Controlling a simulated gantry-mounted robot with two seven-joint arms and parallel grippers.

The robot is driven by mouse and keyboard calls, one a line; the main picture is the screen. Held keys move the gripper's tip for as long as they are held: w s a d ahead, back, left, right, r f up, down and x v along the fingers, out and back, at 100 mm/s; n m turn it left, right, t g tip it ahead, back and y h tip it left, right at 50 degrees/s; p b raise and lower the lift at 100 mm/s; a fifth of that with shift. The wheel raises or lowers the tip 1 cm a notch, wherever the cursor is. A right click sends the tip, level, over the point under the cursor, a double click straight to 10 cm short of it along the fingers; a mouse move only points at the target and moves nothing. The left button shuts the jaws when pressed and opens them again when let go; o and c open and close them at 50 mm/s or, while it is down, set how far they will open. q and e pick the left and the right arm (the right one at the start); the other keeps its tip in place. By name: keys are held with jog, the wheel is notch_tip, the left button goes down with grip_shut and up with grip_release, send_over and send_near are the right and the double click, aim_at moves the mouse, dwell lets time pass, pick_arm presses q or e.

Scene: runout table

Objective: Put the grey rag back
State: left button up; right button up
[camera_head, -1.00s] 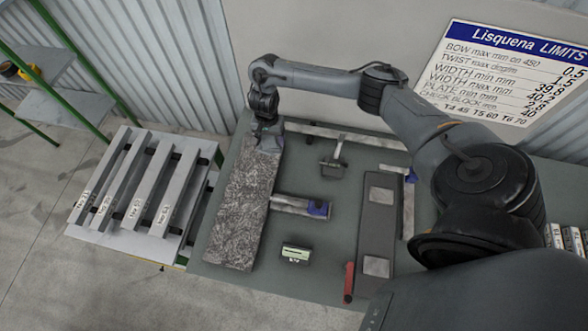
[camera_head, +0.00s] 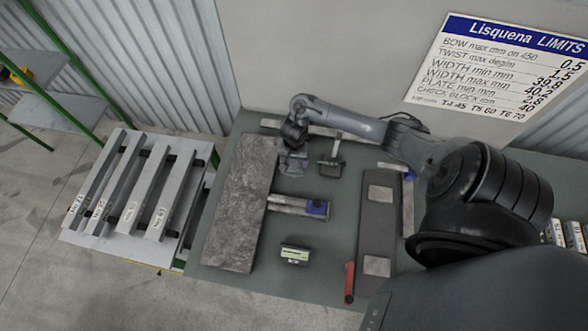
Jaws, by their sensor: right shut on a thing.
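The grey rag (camera_head: 292,164) hangs under my right gripper (camera_head: 292,147), which is shut on it. They are just right of the far end of the long mottled grey slab (camera_head: 240,205). I cannot tell whether the rag's lower edge touches the green table top (camera_head: 322,260). My left gripper is not in view.
Close right of the rag stands a small dark stand (camera_head: 330,168). A blue-ended metal tool (camera_head: 298,206) lies nearer, with a small green-faced gauge (camera_head: 294,254) and a red tool (camera_head: 349,282). A long dark plate (camera_head: 377,230) lies right. A rack of metal bars (camera_head: 140,195) stands left.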

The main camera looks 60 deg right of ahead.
aim_at(294, 168)
notch_tip(294, 168, down, 5)
jog(key=shift+f+b, duration=0.1)
jog(key=shift+b, duration=0.55)
jog(key=shift+f, duration=0.25)
jog(key=shift+f, duration=0.15)
jog(key=o, duration=1.1)
